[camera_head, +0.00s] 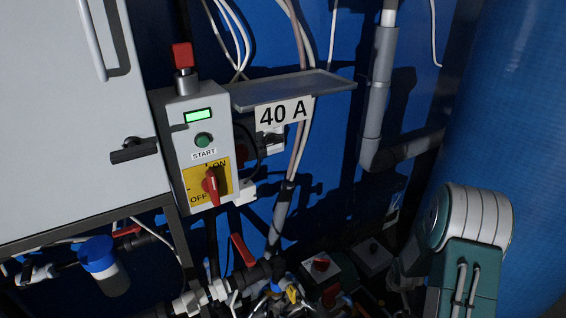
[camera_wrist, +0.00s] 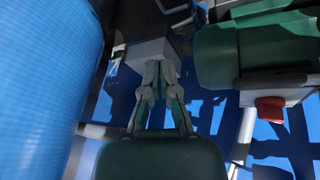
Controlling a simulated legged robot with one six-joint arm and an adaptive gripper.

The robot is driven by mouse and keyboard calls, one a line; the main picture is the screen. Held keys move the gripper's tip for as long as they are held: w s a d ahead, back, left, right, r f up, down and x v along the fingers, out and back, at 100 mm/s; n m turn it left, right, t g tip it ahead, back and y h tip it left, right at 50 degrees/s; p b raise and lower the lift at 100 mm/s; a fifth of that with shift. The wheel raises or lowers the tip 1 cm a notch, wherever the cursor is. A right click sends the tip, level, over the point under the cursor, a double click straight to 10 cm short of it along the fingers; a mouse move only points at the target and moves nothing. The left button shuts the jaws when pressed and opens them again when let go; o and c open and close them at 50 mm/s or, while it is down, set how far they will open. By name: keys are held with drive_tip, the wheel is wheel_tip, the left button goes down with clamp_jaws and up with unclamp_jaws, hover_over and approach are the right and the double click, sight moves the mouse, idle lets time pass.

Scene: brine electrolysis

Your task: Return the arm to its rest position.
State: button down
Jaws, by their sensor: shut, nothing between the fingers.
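My gripper (camera_wrist: 160,68) shows in the middle of the wrist view. Its two grey-green fingers come together at the tips, shut with nothing between them. A pale grey box face lies beyond the tips; I cannot tell whether they touch it. In the head view, a white and teal part of my arm stands at the lower right, and the fingers do not show there.
A grey control box (camera_head: 183,152) with a red-yellow ON/OFF switch (camera_head: 210,184) stands left of centre. A small shelf (camera_head: 295,88) bears a "40 A" sign (camera_head: 283,112). Pipes and valves crowd the bottom. A large blue cylinder (camera_head: 515,110) fills the right; it also shows in the wrist view (camera_wrist: 45,75).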

drive_tip(key=s+a+r, duration=0.2)
drive_tip(key=a+r, duration=0.1)
drive_tip(key=r, duration=0.5)
drive_tip(key=s+a+r+m, duration=0.1)
drive_tip(key=s+a+r, duration=0.15)
drive_tip(key=r, duration=0.65)
drive_tip(key=s+a+r, duration=0.1)
drive_tip(key=a+r, duration=0.2)
drive_tip(key=r, duration=0.5)
drive_tip(key=s+a+r, duration=0.4)
drive_tip(key=s+r, duration=0.2)
drive_tip(key=s, duration=0.4)
drive_tip(key=s+a+r+t+y, duration=0.1)
drive_tip(key=s+a+r, duration=0.4)
drive_tip(key=s, duration=0.5)
drive_tip(key=shift+a+r, duration=0.15)
drive_tip(key=shift+r, duration=0.4)
